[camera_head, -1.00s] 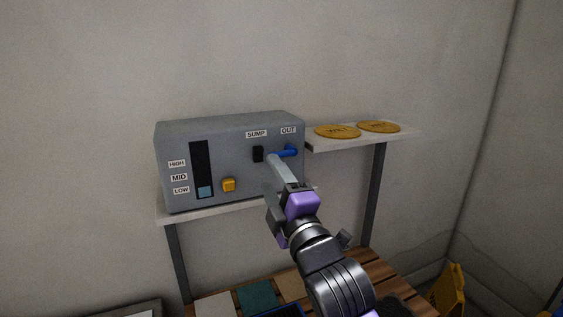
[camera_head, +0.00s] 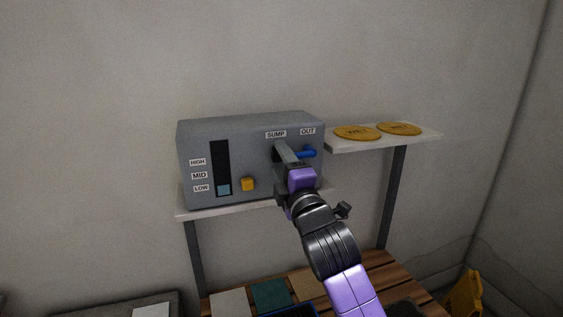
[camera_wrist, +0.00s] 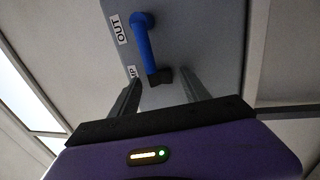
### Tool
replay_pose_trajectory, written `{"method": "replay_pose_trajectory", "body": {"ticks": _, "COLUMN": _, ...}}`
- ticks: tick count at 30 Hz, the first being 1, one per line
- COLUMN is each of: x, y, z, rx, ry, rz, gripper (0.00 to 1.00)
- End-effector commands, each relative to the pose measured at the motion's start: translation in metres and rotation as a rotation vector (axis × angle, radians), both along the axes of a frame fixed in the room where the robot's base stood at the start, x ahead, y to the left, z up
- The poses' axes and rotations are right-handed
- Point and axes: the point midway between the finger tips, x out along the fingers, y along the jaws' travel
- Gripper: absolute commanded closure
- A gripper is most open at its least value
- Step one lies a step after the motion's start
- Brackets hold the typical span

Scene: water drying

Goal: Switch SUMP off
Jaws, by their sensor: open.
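A grey control box (camera_head: 205,140) stands on a shelf against the wall. Its SUMP label (camera_head: 276,134) is above the black switch, which my gripper hides in the head view. In the wrist view the black SUMP switch (camera_wrist: 160,76) lies between and just beyond the fingertips. My gripper (camera_head: 282,150) is at the front of the box, open, with nothing held; its two fingers show in the wrist view (camera_wrist: 160,88). I cannot tell if the fingers touch the switch, or which way it is set.
A blue OUT handle (camera_head: 307,153) sits right beside the gripper; it also shows in the wrist view (camera_wrist: 143,40). A yellow button (camera_head: 247,184) and a level gauge (camera_head: 221,165), filled near LOW, are to the left. Two round orange discs (camera_head: 357,132) lie on the right shelf.

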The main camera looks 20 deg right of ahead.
Motion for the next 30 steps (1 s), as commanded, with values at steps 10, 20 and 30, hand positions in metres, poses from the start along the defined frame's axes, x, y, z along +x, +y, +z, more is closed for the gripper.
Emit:
{"method": "replay_pose_trajectory", "body": {"ticks": 10, "x": 0.000, "y": 0.000, "z": 0.000, "rx": 0.001, "ry": 0.000, "rz": 0.000, "gripper": 0.81}}
{"method": "replay_pose_trajectory", "body": {"ticks": 20, "x": 0.000, "y": 0.000, "z": 0.004, "rx": 0.001, "ry": 0.017, "rz": 0.000, "gripper": 1.00}}
{"method": "replay_pose_trajectory", "body": {"ticks": 30, "x": 0.000, "y": 0.000, "z": 0.013, "rx": 0.001, "ry": 0.138, "rz": 0.000, "gripper": 1.00}}
